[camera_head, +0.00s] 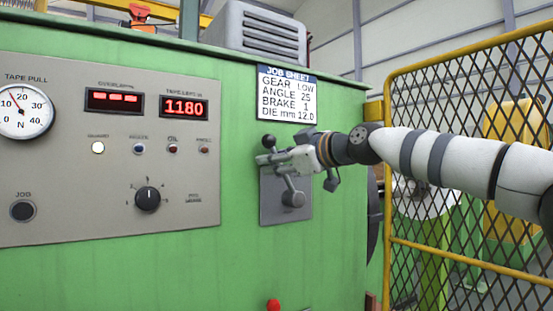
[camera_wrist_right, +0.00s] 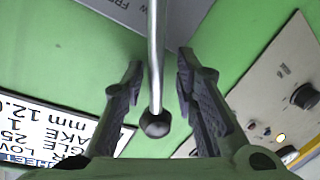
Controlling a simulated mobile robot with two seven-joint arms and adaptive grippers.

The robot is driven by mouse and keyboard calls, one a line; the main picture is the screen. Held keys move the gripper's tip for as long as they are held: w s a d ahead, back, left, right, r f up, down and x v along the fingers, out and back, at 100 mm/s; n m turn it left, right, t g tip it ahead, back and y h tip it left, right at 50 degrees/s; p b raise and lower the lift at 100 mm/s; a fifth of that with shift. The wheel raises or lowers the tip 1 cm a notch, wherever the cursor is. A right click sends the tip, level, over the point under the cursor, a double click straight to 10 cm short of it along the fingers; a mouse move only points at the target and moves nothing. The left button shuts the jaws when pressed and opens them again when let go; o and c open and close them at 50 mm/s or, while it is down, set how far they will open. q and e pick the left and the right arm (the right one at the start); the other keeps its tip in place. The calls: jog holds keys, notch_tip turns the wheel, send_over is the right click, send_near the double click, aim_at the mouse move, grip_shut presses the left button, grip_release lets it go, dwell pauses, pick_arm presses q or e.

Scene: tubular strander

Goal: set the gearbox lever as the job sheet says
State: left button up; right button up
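The job sheet (camera_head: 287,95) on the green cabinet reads GEAR LOW, ANGLE 25, BRAKE 1, DIE mm 12.0. Below it is a grey lever plate (camera_head: 271,212) with the gearbox lever, whose dark ball knob (camera_head: 268,141) shows at the upper left. My right gripper (camera_head: 278,161) is in front of the plate and hides part of the lever. In the right wrist view, the lever's metal rod and black knob (camera_wrist_right: 155,124) lie between the fingers of my right gripper (camera_wrist_right: 160,72), with gaps on both sides. The plate's lettering is mostly hidden. My left gripper is not in view.
A control panel (camera_head: 107,215) with a gauge, displays reading 1180, lamps and a rotary knob (camera_head: 147,198) is to the left. A yellow mesh guard (camera_head: 465,95) stands at the right, behind my right arm. A red button (camera_head: 273,305) is below.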

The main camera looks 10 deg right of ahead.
jog(key=shift+d+r, duration=0.1)
jog(key=v, duration=1.2)
